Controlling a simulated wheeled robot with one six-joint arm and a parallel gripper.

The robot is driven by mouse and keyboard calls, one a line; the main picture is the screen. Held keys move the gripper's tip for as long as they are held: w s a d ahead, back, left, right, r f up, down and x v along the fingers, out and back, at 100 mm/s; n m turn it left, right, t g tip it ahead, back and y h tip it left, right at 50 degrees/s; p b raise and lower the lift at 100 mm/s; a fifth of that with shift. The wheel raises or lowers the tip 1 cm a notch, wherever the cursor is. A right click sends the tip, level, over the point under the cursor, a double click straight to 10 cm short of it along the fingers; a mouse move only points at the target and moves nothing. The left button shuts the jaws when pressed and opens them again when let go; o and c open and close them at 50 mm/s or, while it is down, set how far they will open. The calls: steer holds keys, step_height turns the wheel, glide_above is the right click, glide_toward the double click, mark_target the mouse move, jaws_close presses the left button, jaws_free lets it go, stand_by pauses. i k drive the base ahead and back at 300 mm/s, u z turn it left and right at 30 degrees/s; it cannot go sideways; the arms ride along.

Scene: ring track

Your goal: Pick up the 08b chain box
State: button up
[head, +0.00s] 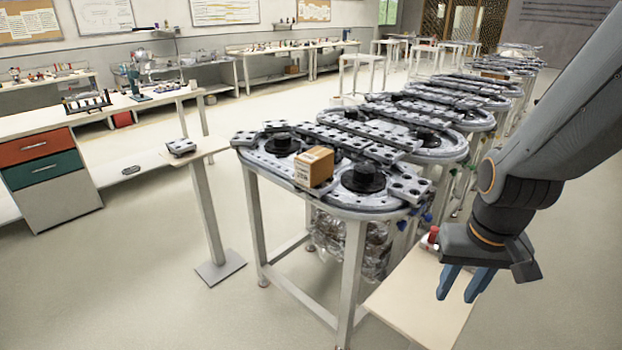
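A small cardboard box (314,167) with a white label on its left face sits upright on the near end of the ring track (345,201), between two dark round hubs. The label is too small to read, so I cannot tell if it is the 08b chain box. My gripper (464,284) hangs at the right, in front of and to the right of the box, apart from it. Its two blue fingers point down, spread with a gap between them, and nothing shows between them.
A low pale table (420,300) stands below my gripper, with a small red-topped item (433,235) on it. More track units (440,110) run back to the right, with another box (494,75) farther along. A small stand (196,150) is at left. The floor at front left is clear.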

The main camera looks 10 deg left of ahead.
mark_target(314, 166)
steer(key=k, duration=0.1)
steer(key=u, duration=2.1)
steer(key=i, duration=2.5)
steer(key=z, duration=2.2)
